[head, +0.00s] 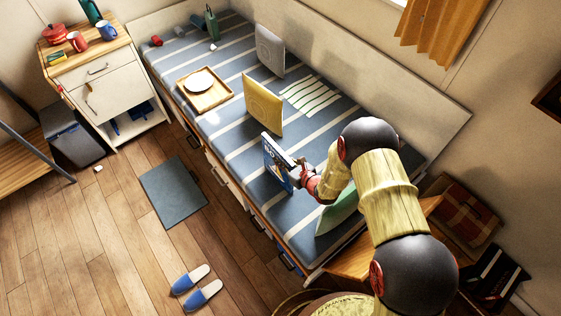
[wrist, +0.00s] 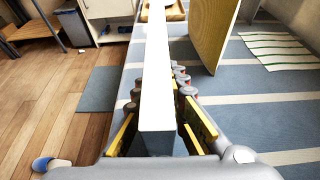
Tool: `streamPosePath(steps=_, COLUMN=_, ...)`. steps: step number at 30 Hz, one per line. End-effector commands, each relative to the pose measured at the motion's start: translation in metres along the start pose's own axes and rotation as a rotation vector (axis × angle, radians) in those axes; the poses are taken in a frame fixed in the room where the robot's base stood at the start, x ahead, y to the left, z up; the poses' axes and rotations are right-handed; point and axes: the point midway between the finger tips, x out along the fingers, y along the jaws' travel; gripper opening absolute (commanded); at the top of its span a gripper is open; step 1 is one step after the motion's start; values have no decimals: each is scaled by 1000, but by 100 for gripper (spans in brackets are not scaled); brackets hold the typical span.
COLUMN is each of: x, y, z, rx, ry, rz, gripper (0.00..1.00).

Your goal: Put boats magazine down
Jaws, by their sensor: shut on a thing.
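The boats magazine (head: 271,163) is blue and white and stands upright near the front edge of the striped bed (head: 228,146). My gripper (head: 298,175) is shut on it from the right. In the wrist view the magazine's white edge (wrist: 157,60) runs between the two rows of fingers of my gripper (wrist: 158,88). I cannot tell whether its lower edge touches the mattress. Its lower right part is hidden by my gripper.
A yellow cushion (head: 262,103) and a pale cushion (head: 269,48) stand on the bed behind the magazine. A wooden tray (head: 222,99) with a plate lies farther back. A white striped cloth (head: 311,97) lies flat near the wall. A green item (head: 338,209) is beside my arm.

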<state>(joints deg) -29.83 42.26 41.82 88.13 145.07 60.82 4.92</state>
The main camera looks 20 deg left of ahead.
Motion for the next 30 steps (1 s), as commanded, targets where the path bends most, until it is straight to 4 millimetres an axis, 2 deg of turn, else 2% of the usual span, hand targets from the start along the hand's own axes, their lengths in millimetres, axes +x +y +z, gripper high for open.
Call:
streamPosePath(steps=11, x=2, y=-1, z=-1, rx=-2, ry=-5, rz=-1, gripper=0)
streamPosePath(steps=12, x=2, y=-1, z=-1, rx=-1, ry=-3, rz=0, gripper=15)
streamPosePath(steps=20, x=1, y=-1, z=-1, rx=-1, ry=-3, rz=0, gripper=30)
streamPosePath(steps=30, x=1, y=-1, z=0, rx=-1, ry=-3, rz=0, gripper=31)
